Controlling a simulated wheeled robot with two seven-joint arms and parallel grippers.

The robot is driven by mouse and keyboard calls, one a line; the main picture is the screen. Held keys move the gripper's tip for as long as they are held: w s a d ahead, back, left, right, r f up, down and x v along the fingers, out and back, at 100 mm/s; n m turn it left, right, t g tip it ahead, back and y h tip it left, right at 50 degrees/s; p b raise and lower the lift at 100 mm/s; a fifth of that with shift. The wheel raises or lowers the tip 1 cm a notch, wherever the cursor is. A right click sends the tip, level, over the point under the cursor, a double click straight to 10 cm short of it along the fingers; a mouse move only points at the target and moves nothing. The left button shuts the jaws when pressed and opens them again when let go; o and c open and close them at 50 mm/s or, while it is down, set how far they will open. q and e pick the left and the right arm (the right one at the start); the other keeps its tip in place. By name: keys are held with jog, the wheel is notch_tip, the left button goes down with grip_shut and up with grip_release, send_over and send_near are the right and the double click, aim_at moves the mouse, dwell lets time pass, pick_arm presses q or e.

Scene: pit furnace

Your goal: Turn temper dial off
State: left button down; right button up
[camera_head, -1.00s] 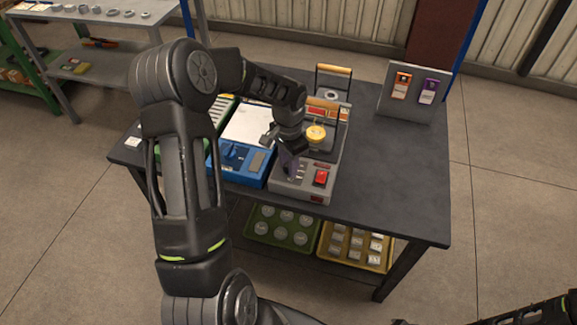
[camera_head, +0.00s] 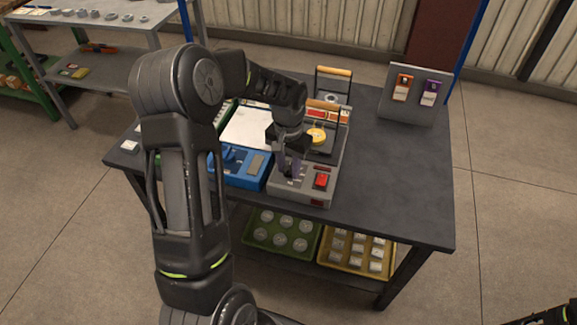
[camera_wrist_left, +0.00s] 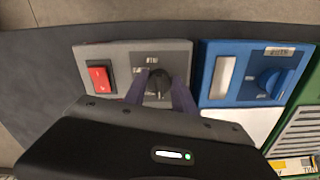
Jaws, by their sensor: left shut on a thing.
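The grey furnace unit (camera_head: 303,197) stands near the front edge of the dark table. Its front panel carries a red rocker switch (camera_head: 320,181) and a dark dial. In the left wrist view the dial (camera_wrist_left: 158,82) sits beside the red switch (camera_wrist_left: 99,77). My left gripper (camera_head: 291,168) reaches down onto this panel. In the left wrist view its two purple fingers (camera_wrist_left: 160,92) lie on either side of the dial and are closed on it. The dial's pointer direction is hard to tell. The small label above it is too blurred to read.
A blue unit (camera_head: 246,180) with its own blue knob (camera_wrist_left: 270,81) stands directly beside the grey one. A yellow round object (camera_head: 317,136) and upright wooden-topped handles (camera_head: 334,72) stand behind the panel. The table's right side (camera_head: 395,175) is clear. An upright panel (camera_head: 413,97) stands at the back right.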

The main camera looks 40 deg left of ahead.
aim_at(289, 167)
pick_arm(q)
jog(key=c, duration=1)
grip_release()
jog(key=shift+c, duration=0.2)
notch_tip(289, 167, up, 8)
jog(key=shift+f, duration=0.1)
